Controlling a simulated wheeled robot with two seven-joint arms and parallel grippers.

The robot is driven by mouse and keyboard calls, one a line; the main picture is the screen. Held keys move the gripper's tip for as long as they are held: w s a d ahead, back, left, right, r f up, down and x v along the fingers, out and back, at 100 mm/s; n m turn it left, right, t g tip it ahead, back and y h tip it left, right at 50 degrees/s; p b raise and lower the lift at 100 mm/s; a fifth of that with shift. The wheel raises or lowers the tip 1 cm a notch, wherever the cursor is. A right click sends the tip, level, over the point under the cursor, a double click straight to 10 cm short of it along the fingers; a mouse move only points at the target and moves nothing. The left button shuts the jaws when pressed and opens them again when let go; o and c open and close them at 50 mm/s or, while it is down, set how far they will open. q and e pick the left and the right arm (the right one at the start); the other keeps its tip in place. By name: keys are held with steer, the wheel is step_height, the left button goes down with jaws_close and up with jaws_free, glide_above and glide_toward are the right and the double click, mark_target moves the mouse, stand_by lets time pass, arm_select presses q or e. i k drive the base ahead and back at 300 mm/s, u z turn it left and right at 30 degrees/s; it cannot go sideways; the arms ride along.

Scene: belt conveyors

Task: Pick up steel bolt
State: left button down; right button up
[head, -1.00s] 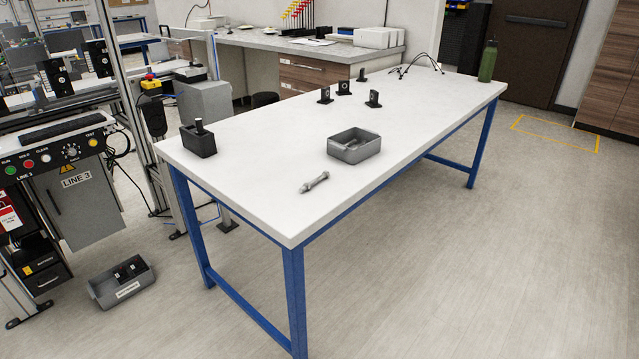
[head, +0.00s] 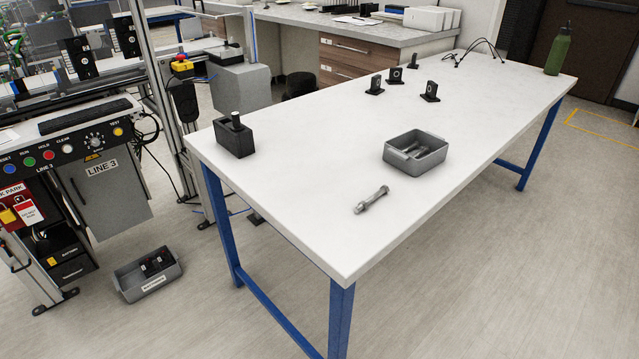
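A steel bolt (head: 371,200) lies on its side on the white table (head: 300,200), near the table's front right edge. It lies in front of and to the left of a grey bin (head: 415,153) and is apart from it. The bin holds what look like one or more metal pieces, too small to name surely. Neither of my grippers shows in the head view.
A black block with an upright pin (head: 235,136) stands at the table's left end. Several black brackets (head: 430,92), cables (head: 480,50) and a green bottle (head: 558,50) are farther back. A grey bin (head: 147,276) sits on the floor beside the Line 3 panel (head: 70,150).

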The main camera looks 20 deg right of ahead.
mark_target(372, 199)
steer(key=z, duration=0.35)
steer(key=i, duration=0.95)
steer(key=z, duration=0.9)
steer(key=k, duration=0.5)
steer(key=z, duration=3)
steer(key=k, duration=2)
steer(key=u, duration=1.9)
steer(key=i, duration=0.45)
